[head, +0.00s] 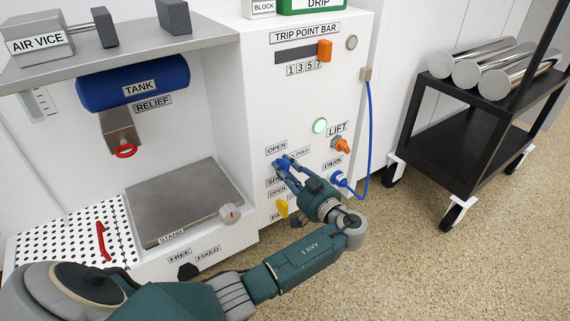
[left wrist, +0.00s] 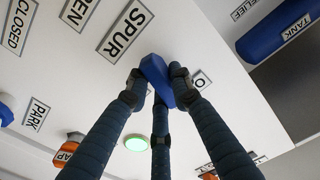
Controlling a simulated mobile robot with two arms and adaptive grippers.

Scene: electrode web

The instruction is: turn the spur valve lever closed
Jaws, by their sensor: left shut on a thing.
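The spur valve lever is a blue handle (head: 283,163) on the front of the white cabinet, just under an OPEN label (head: 276,148) and left of a CLOSED label. The SPUR label is partly covered by my fingers in the head view; in the left wrist view the SPUR label (left wrist: 124,28) is clear beside the lever (left wrist: 156,72). My left gripper (head: 288,166) is shut on the blue lever, with fingers on both sides of it in the left wrist view. The valve's stem is hidden. My right gripper is not in view.
An orange LIFT knob (head: 341,146), a blue PARK plug (head: 338,178) with a hose, and a yellow handle (head: 282,208) sit close around the gripper. A green light (head: 320,126) is above. A black cart (head: 470,115) with metal rolls stands right.

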